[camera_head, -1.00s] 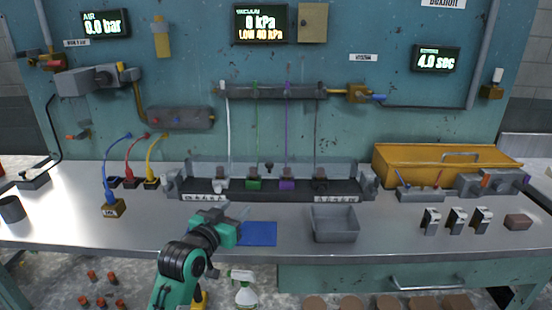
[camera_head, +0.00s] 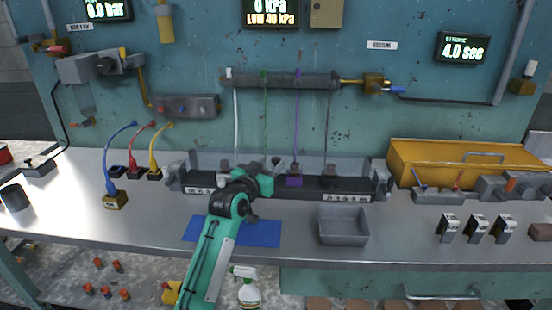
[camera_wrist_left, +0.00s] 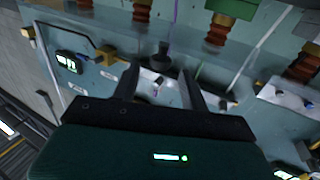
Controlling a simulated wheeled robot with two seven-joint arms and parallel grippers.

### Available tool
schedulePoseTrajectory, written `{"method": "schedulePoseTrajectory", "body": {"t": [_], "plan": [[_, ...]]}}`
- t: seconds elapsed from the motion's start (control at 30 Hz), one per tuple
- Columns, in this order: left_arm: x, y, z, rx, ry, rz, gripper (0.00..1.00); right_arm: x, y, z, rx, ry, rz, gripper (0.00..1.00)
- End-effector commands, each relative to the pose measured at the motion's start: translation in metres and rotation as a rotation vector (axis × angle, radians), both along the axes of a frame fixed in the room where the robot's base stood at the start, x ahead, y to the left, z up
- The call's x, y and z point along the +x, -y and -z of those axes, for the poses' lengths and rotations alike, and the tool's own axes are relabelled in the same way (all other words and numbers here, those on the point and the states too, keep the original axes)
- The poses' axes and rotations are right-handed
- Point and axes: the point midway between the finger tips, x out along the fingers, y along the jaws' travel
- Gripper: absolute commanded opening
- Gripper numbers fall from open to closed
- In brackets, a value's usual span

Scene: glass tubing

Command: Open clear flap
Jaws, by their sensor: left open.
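The clear flap (camera_head: 345,164) is a see-through panel along the long dark fixture (camera_head: 350,186) at the back of the bench. It looks down over the fixture. A dark knob (camera_wrist_left: 161,58) on the flap shows in the left wrist view. My left gripper (camera_head: 266,172) is at the middle of the fixture, and its arm hides part of it. In the left wrist view the two fingers (camera_wrist_left: 160,82) are apart, with the knob between and just beyond their tips. Contact with the knob cannot be told. My right gripper is not in view.
A blue mat (camera_head: 262,234) and a grey bin (camera_head: 343,238) lie in front of the fixture. A yellow box (camera_head: 450,158) stands at the right. Colored tubes (camera_head: 297,120) hang behind the fixture. The bench front between mat and bin is clear.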

Motion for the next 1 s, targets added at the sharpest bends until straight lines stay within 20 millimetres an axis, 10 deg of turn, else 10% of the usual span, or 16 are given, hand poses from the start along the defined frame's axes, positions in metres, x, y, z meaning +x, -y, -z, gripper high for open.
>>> {"method": "schedulePoseTrajectory", "body": {"t": [0.7, 1.0], "plan": [[0.039, 0.016, 0.000, 0.001, -0.001, 0.000, 0.45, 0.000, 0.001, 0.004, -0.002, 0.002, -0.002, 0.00], [0.039, 0.016, 0.000, 0.001, -0.001, 0.000, 0.00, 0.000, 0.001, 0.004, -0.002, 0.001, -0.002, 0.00]]}}
